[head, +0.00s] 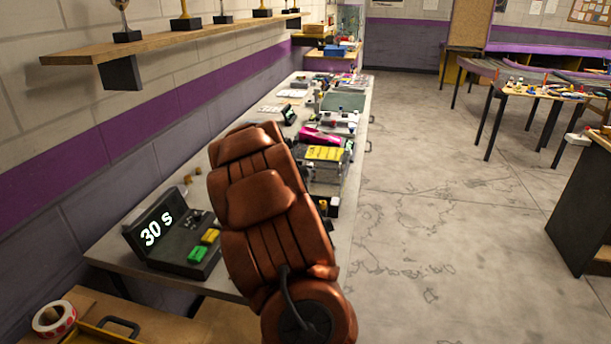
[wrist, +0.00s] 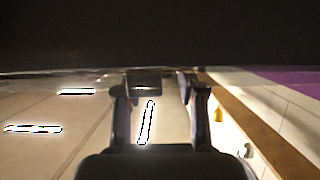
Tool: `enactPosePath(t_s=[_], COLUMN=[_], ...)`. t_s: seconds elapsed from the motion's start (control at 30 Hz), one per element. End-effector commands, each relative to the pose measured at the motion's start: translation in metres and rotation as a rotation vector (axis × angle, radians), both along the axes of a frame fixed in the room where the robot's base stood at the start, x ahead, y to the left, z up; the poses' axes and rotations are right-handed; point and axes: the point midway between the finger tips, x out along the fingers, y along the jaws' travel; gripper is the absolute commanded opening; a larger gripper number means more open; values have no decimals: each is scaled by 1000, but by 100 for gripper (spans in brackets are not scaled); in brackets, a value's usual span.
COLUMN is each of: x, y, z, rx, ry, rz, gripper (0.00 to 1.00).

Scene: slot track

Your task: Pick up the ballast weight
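My gripper (wrist: 160,95) shows in the wrist view with its two dark fingers apart. Bright ceiling and a strip light show through the gap, and I see nothing held. In the head view my copper-coloured arm stands in front of the bench and the gripper cannot be made out. I cannot pick out the ballast weight for certain. Small brass-coloured pieces (head: 188,179) stand on the bench behind the timer, too small to identify. My arm hides part of the bench.
The long grey bench (head: 126,232) runs along the left wall. It bears a timer (head: 155,231) reading "30 s", a green button (head: 197,254), a yellow box (head: 325,153) and a magenta car-like piece (head: 318,136). A wooden shelf (head: 180,40) overhangs it.

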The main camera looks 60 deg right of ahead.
Motion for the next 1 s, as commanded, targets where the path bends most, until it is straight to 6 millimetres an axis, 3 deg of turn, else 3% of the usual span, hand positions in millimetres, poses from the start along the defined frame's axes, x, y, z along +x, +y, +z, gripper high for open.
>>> enactPosePath(t_s=[0.27,0.57,0.67,1.0], x=[0,0,0,-1], y=[0,0,-1,-1], z=[0,3,11,67], rx=[0,-1,-2,-4], ry=[0,0,-1,0], rz=[0,0,0,-1], gripper=[7,6,6,6])
